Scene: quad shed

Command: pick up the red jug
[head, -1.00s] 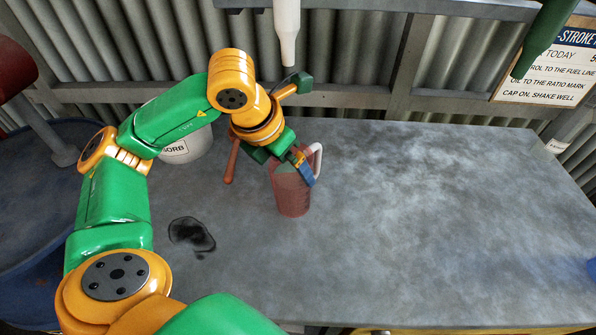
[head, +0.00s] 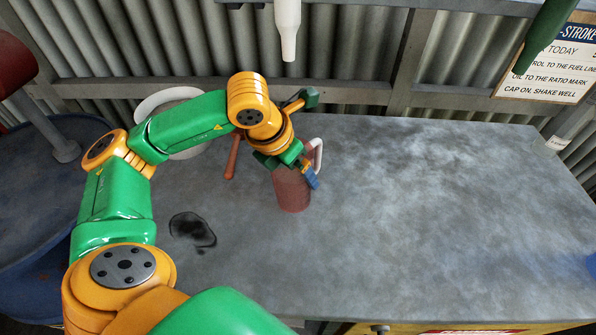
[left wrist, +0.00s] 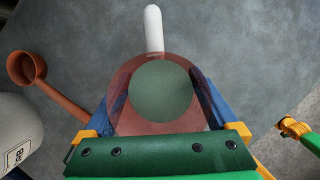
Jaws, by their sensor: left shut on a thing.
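The red jug (head: 291,194) stands upright on the grey bench (head: 420,220), its white handle pointing to the back right. My left gripper (head: 300,170) reaches down over the jug's top, shut on it. In the left wrist view the jug (left wrist: 121,80) lies between the blue fingers of my left gripper (left wrist: 160,108), with a dull green disc inside its rim and the handle pointing away. Its near side is hidden by my gripper's body. No clear gap shows under the jug.
An orange-brown dipper (left wrist: 50,88) lies left of the jug, with a white tub (head: 165,101) behind my arm. A dark stain (head: 193,230) marks the bench. A white nozzle (head: 288,30) hangs above. The bench to the right is clear.

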